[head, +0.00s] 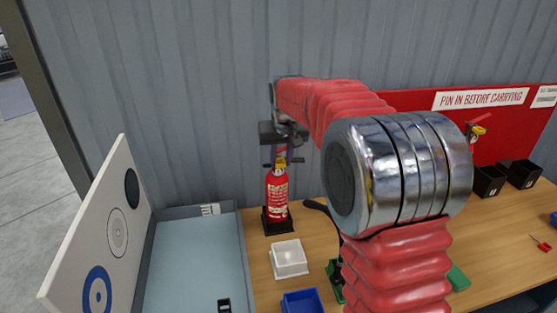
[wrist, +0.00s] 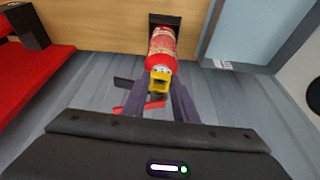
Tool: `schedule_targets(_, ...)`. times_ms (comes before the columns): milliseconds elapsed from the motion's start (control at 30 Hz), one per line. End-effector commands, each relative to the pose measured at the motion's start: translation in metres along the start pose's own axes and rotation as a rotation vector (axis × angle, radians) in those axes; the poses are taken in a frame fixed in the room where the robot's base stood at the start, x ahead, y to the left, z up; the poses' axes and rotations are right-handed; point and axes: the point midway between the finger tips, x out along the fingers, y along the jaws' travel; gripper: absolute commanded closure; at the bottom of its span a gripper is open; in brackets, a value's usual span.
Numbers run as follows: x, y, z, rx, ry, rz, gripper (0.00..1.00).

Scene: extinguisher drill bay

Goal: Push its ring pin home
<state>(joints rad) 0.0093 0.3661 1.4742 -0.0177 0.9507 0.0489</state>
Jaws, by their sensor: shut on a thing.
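A red fire extinguisher (head: 277,196) with a yellow top stands upright on a black stand (head: 278,223) against the grey wall. In the wrist view the extinguisher (wrist: 162,45) shows from above, with its yellow head (wrist: 159,80) between my fingers. My gripper (head: 281,158) reaches down over the extinguisher's top. In the wrist view my gripper's dark fingers (wrist: 159,98) flank the head and are shut on it. A short red piece (wrist: 154,105) shows between them, and a black piece (wrist: 122,83) sticks out to the left. I cannot make out the ring pin.
A white box (head: 289,258) and a blue bin (head: 302,301) stand in front of the extinguisher. A pale blue tray (head: 195,265) and a white board with circles (head: 118,230) are left. A red panel (head: 510,130) with black bins (head: 488,181) is right. My arm hides part of the bench.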

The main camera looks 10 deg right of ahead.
Motion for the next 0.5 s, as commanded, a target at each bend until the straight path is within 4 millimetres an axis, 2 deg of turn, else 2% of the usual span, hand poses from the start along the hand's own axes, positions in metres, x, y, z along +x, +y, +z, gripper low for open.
schedule_targets(133, 0.0005, 0.0, 0.0001, 0.0, 0.0, 0.0, 1.0)
schedule_targets(167, 0.0005, 0.0, 0.0001, 0.0, 0.0, 0.0, 0.74)
schedule_targets(467, 0.0003, 0.0001, 0.0001, 0.0, 0.0, 0.0, 0.53)
schedule_targets(500, 0.0003, 0.0001, 0.0001, 0.0, 0.0, 0.0, 0.53)
